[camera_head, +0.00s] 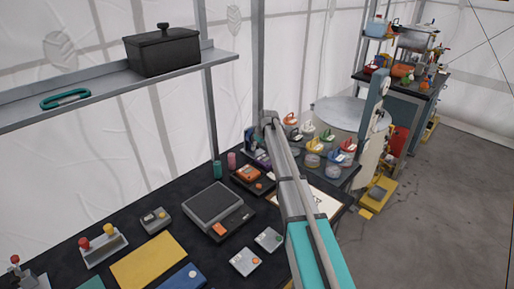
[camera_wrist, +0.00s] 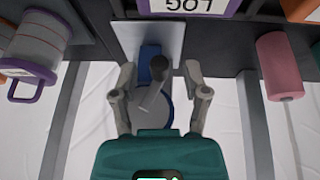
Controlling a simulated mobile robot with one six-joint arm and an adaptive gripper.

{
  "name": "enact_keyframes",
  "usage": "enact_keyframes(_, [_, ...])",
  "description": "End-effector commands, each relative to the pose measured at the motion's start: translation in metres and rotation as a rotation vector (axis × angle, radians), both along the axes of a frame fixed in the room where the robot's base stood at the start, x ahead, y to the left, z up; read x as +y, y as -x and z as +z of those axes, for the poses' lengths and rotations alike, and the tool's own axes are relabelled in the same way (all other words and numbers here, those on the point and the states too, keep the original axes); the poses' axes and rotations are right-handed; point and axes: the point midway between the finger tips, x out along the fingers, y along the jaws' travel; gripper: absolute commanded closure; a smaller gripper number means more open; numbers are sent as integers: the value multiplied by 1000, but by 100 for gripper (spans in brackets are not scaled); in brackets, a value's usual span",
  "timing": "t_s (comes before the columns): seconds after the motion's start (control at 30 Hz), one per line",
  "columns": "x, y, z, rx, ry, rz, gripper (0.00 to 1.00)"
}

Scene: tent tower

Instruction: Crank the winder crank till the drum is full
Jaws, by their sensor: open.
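In the wrist view my gripper (camera_wrist: 156,80) is open, with one grey finger on each side of the winder crank. The crank's dark upright knob (camera_wrist: 161,69) stands between the fingers, and its grey crank arm (camera_wrist: 150,98) runs below it. Behind it is a pale grey round drum (camera_wrist: 146,118) with a blue rim. I cannot tell whether the fingers touch the knob, and the drum's fill does not show clearly. The winder sits in front of a pale plate (camera_wrist: 122,35).
In the head view the dark table (camera_head: 190,255) holds a flat grey device (camera_head: 216,206) and several small boxes.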

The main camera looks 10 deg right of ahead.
Motion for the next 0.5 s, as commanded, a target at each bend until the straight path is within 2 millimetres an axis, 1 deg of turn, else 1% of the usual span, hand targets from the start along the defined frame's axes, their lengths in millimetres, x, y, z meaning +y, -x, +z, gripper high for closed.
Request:
enact_keyframes(0.2, [0,0,0,0,0,0,40])
enact_keyframes(0.27, [0,0,0,0,0,0,50])
enact_keyframes(0.3, [0,0,0,0,0,0,57])
enact_keyframes(0.37, [0,0,0,0,0,0,68])
enact_keyframes(0.5, [0,0,0,0,0,0,94])
